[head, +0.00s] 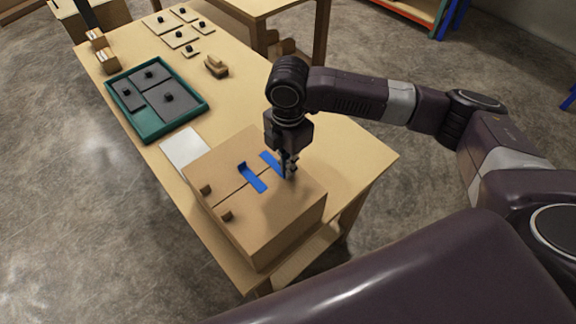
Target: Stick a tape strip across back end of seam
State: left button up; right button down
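A cardboard box (225,178) sits on the near end of the table, with a seam running across its closed top. One blue tape strip (253,178) lies across the middle of the seam, its far-left end looking raised. A second blue strip (269,160) is further along the seam, right beside my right gripper (289,174). The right gripper points down over the right part of the box top. Its fingers look close together and partly cover the second strip's end; I cannot tell whether they grip it. My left gripper is not in view.
Two small brown tabs (226,215) stand on the box's left part. A white sheet (186,151) lies behind the box. A green tray (193,118) holds grey plates with black knobs. A wooden piece (216,67) and more knobbed plates (179,38) lie further back. The table's right side is clear.

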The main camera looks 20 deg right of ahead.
pick_arm(q)
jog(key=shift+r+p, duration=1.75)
jog(key=shift+p, duration=0.05)
dwell(6.2)
